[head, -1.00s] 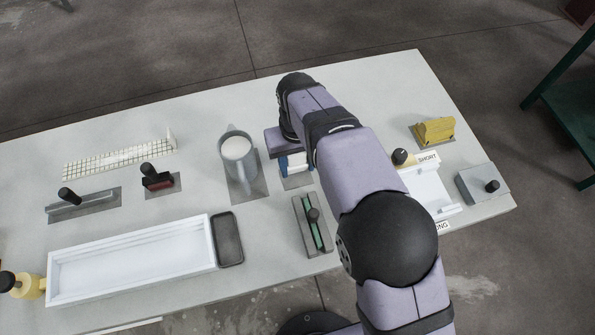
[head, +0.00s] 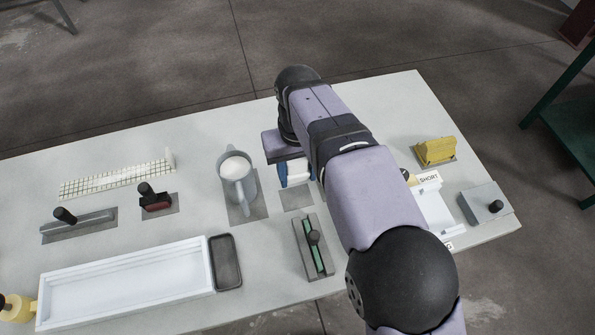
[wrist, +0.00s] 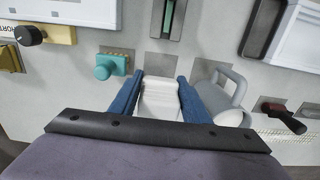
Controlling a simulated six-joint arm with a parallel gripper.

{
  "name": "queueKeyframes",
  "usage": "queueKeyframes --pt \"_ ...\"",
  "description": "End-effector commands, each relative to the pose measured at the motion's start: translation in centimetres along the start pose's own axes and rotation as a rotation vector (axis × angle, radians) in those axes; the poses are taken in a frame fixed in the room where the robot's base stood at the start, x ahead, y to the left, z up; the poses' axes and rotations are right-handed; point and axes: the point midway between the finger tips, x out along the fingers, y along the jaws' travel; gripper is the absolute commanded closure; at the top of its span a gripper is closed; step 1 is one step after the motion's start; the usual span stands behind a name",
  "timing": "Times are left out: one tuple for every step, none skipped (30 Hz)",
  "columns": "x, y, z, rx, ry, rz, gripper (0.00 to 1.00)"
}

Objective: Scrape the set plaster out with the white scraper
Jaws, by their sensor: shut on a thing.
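My gripper (wrist: 161,84) is shut on the white scraper (wrist: 159,104), with one blue finger on each side of it. In the head view the scraper (head: 298,173) shows beside my arm, just above a bare grey pad (head: 297,198); its lower edge is partly hidden. The grey jug (head: 238,182) with a handle stands just left of the gripper and has white matter inside, likely the plaster. It also shows in the wrist view (wrist: 222,98), to the right of the fingers. I cannot tell whether the white matter is set.
A long white tray (head: 208,262) and a dark dish (head: 226,262) lie at the front left. A grey block with a green strip (head: 313,247) lies in front of the pad.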

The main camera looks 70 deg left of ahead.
Motion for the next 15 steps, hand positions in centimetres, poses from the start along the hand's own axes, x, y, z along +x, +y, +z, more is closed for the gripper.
queueKeyframes --pt "-0.3 0.4 0.0 0.007 0.001 0.000 0.75" --pt "-0.5 0.6 0.0 0.012 0.001 0.000 0.75" --pt "-0.9 1.1 0.0 0.020 0.001 0.000 0.75" --pt "-1.2 1.5 0.0 0.028 0.001 0.000 0.75" --pt "-1.5 1.9 -0.1 0.036 0.001 0.000 0.75" --pt "-2.0 2.6 -0.1 0.049 0.001 0.000 0.75" --pt "-2.4 3.2 -0.1 0.059 0.001 0.000 0.75" --pt "-2.8 3.7 -0.1 0.069 0.001 0.000 0.75" --pt "-3.4 4.5 -0.1 0.083 0.001 0.000 0.75" --pt "-3.9 5.1 -0.1 0.094 0.001 0.000 0.75" --pt "-4.4 5.7 -0.1 0.106 0.002 0.000 0.75" --pt "-5.0 6.5 0.0 0.121 0.003 0.000 0.75" --pt "-5.5 7.2 0.0 0.133 0.002 0.000 0.75" --pt "-5.9 7.8 0.2 0.145 0.001 0.000 0.75" --pt "-6.6 8.7 0.4 0.162 0.001 0.000 0.75"
